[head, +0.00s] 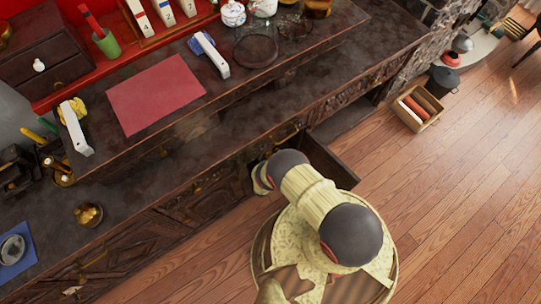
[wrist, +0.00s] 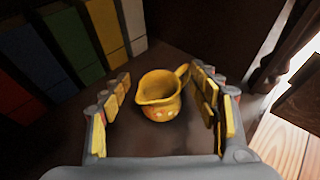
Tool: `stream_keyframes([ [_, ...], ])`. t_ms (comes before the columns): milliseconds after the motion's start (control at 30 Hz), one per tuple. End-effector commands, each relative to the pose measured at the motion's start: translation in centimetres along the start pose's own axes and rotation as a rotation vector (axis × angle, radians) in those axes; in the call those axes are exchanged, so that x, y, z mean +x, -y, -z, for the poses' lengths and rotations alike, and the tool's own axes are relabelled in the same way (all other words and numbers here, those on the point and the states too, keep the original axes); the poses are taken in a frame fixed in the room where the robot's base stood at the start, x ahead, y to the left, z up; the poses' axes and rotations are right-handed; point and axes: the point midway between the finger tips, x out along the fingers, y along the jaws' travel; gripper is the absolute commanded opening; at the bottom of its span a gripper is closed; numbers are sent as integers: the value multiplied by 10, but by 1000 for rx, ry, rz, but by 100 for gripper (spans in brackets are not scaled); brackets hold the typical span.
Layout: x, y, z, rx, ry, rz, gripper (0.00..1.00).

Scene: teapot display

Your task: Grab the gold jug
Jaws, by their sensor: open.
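The gold jug (wrist: 158,98) stands upright in the wrist view, its spout to the lower left and its handle to the upper right. It rests on a dark brown surface (wrist: 135,140). My gripper (wrist: 163,88) is open, with one yellow-padded finger to the left of the jug and one to the right. The jug appears between the fingers, and a gap shows on the left; whether the right finger touches the handle is hard to tell. In the head view my arm reaches down toward the front of the dark cabinet, and the gripper and this jug are hidden.
Coloured upright book-like items (wrist: 60,45) line the back left in the wrist view. A dark wall (wrist: 215,30) stands at the right. In the head view, an open drawer (head: 335,163) juts out beside my arm, and a small brass pot (head: 88,214) stands on the counter.

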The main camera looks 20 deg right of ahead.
Motion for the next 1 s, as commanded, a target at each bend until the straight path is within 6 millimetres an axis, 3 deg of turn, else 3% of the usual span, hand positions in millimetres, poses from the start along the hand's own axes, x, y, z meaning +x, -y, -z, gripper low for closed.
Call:
stream_keyframes([
  [900, 0, 0, 0, 0, 0, 0, 11],
  [1000, 0, 0, 0, 1, 0, 0, 11],
])
